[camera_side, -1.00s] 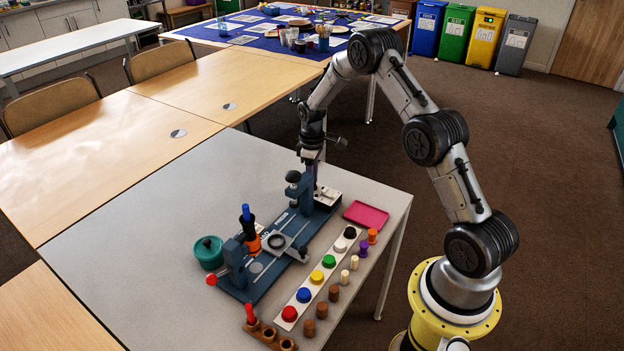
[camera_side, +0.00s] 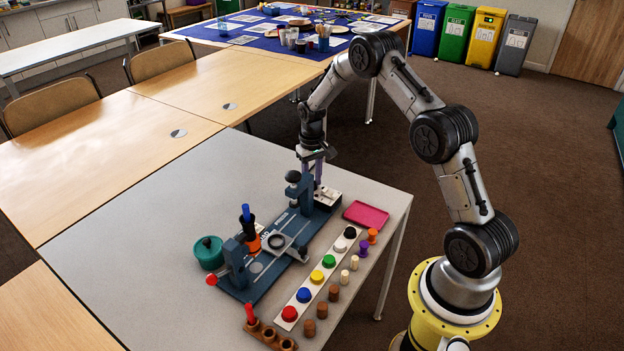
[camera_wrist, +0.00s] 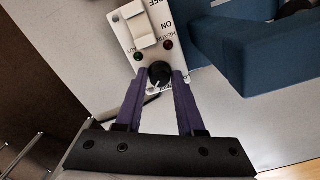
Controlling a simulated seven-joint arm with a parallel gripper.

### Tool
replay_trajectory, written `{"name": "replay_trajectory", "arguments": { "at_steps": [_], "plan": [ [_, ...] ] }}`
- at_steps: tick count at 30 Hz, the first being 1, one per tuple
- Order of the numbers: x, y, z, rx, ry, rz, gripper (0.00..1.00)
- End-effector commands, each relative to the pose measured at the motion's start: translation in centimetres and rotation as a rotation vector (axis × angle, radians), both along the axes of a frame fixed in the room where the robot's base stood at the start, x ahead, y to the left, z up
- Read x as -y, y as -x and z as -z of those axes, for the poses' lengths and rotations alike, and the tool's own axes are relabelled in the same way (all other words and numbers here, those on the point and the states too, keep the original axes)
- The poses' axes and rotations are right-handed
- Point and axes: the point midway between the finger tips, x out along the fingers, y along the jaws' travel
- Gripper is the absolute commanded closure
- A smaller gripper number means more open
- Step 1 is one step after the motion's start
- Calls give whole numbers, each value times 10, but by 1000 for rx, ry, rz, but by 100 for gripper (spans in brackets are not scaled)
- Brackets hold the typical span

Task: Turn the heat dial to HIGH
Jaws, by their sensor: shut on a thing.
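The heat dial (camera_wrist: 159,72) is a round black knob with a white mark, at the lower end of a white control panel (camera_wrist: 137,34) in the wrist view. My gripper (camera_wrist: 160,77) has its purple fingers on both sides of the dial, shut on it. The lettering beside the dial is partly hidden by the fingers, so I cannot read which setting the mark points to. In the side view my gripper (camera_side: 318,184) reaches down to the white panel (camera_side: 328,197) at the far end of the blue machine.
The panel has a white switch (camera_wrist: 140,27), a green light (camera_wrist: 138,56) and a red light (camera_wrist: 169,44). The blue machine (camera_side: 262,270) stands close by. A pink tray (camera_side: 366,214) and a strip of coloured buttons (camera_side: 316,290) lie to its right.

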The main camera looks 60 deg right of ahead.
Motion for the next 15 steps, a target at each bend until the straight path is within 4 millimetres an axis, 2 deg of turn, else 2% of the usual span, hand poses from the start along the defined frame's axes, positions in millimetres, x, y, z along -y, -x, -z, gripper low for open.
{"name": "replay_trajectory", "arguments": {
  "at_steps": [15],
  "plan": [
    [0,-1,-2,3,0,40,100]
  ]
}}
